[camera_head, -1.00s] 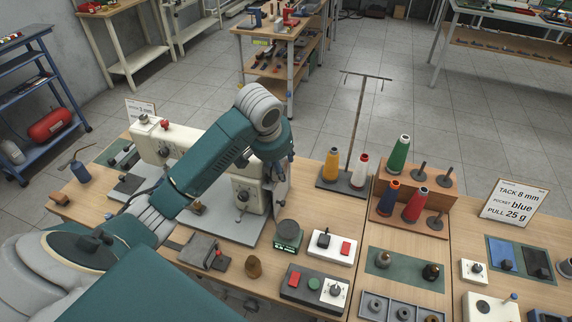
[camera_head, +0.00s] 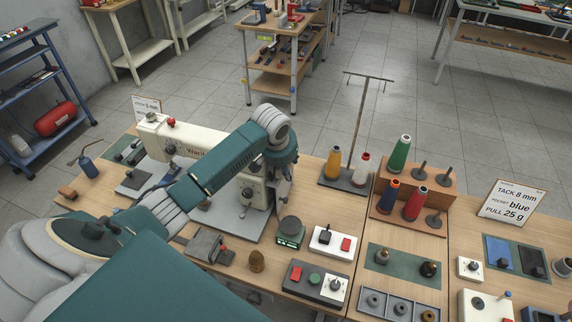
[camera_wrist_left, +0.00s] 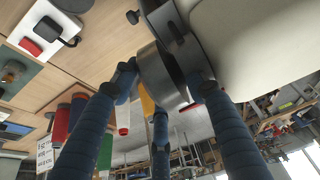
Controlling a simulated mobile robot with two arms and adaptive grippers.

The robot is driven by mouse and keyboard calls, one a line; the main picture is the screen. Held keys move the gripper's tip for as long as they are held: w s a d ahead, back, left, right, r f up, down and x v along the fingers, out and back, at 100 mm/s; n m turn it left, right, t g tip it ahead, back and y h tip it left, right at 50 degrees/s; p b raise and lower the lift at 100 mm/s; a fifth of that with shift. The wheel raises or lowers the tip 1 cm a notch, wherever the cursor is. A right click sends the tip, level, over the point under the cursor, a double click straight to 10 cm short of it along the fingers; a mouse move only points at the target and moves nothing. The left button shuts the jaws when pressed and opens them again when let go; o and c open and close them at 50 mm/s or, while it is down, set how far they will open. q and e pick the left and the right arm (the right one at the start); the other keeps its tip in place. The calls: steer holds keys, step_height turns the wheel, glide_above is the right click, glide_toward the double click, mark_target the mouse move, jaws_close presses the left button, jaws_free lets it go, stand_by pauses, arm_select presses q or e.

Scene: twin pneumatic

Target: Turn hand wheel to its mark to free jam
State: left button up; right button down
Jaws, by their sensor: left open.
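A white sewing machine (camera_head: 203,143) stands on a grey base plate on the table. Its hand wheel, a dark grey disc (camera_wrist_left: 158,76), shows in the left wrist view beside the machine's pale end. In the head view the wheel is mostly hidden behind my arm and gripper. My left gripper (camera_head: 284,192) is at the machine's right end. In the left wrist view its blue fingers (camera_wrist_left: 163,88) are spread around the wheel, one on each side and one below. I cannot tell whether they touch it. The mark is not clear. My right gripper is out of view.
Thread cones (camera_head: 334,164) and a tall thread stand (camera_head: 357,125) are close to the right of the gripper. A round scale (camera_head: 290,232), a white switch box (camera_head: 332,242) and a button panel (camera_head: 315,281) stand in front. A blue oil can (camera_head: 86,165) is at the left.

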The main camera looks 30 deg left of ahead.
arm_select(q)
steer(key=c, duration=0.9)
steer(key=shift+o, duration=0.2)
steer(key=shift+f+t, duration=0.1)
steer(key=shift+t, duration=0.2)
steer(key=shift+s+f+t+b, duration=0.2)
steer(key=shift+t+b, duration=0.2)
steer(key=shift+t, duration=0.4)
steer(key=shift+c, duration=0.2)
steer(key=shift+d+f+t+y+b, duration=0.1)
steer(key=shift+t+y+b, duration=0.4)
steer(key=shift+t, duration=0.4)
steer(key=t+b, duration=0.2)
steer(key=b, duration=0.2)
steer(key=f+t+y+b, duration=0.1)
steer(key=t+b, duration=0.1)
steer(key=b, duration=0.1)
steer(key=shift+s+b, duration=0.15)
steer(key=shift+b, duration=0.25)
steer(key=t+b, duration=0.1)
steer(key=b, duration=0.3)
steer(key=t+y+b, duration=0.1)
steer(key=t+b, duration=0.1)
steer(key=b, duration=0.2)
steer(key=t+b, duration=0.2)
steer(key=b, duration=0.2)
steer(key=shift+r, duration=0.35)
steer(key=shift+r+t+b, duration=0.2)
steer(key=shift+t+b, duration=0.1)
steer(key=shift+b, duration=0.15)
